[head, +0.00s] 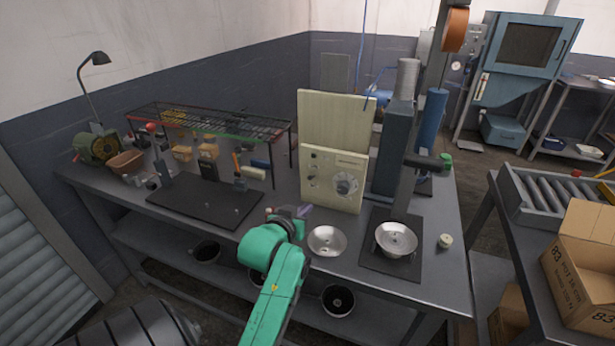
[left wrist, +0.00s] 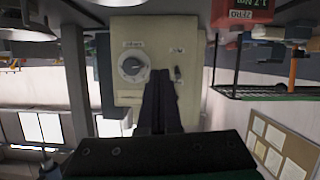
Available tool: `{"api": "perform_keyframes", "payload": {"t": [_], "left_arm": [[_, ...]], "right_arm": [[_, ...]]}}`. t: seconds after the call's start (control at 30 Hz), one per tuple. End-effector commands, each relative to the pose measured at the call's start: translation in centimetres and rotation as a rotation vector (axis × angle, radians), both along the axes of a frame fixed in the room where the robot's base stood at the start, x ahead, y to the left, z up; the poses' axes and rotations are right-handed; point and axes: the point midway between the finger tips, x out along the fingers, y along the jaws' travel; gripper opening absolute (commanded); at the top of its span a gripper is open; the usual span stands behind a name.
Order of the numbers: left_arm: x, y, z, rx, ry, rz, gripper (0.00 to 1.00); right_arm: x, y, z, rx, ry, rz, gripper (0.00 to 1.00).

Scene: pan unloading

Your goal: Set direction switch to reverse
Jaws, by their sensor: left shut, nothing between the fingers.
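The cream control box (head: 331,198) stands on the workbench, with a round dial (head: 346,186) and small controls at the left of its face. In the left wrist view, which is upside down, the control box (left wrist: 125,98) shows the dial (left wrist: 133,67) and a small dark toggle switch (left wrist: 178,73). The labels are too blurred to tell which way the switch is set. My left gripper (head: 304,211) is in front of the box's lower left. Its fingers (left wrist: 161,76) are shut and empty, pointing at the face between dial and switch. I cannot tell whether they touch the box.
A metal pan (head: 327,241) lies on the bench right of my left gripper. Another pan (head: 396,239) sits under the upright column machine (head: 393,150). A black mat (head: 205,205) and a wire rack (head: 205,122) are to the left. A cardboard box (head: 580,260) is at right.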

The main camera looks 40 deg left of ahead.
Motion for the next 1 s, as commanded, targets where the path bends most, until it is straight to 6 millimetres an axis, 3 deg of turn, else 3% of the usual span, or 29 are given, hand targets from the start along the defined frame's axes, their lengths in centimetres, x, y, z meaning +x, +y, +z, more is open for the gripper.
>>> {"api": "perform_keyframes", "payload": {"t": [0.1, 0.2, 0.57, 1.0], "left_arm": [[0.8, 3.1, 3.3, -0.005, -0.175, 0.095, 0.0], [0.8, 3.8, 4.1, -0.002, -0.214, 0.114, 0.0], [1.7, 4.0, 4.0, 0.0, -0.209, 0.109, 0.0], [9.0, 7.1, 2.7, 0.0, -0.208, 0.109, 0.0]], "right_arm": [[0.0, 0.0, 0.0, 0.001, 0.0, 0.001, 0.5], [0.0, 0.1, 0.0, 0.001, 0.001, 0.001, 0.5], [-0.1, 0.3, 0.4, 0.004, 0.001, 0.0, 0.5], [-0.1, 0.3, 2.5, 0.004, 0.001, -0.001, 0.5]]}}
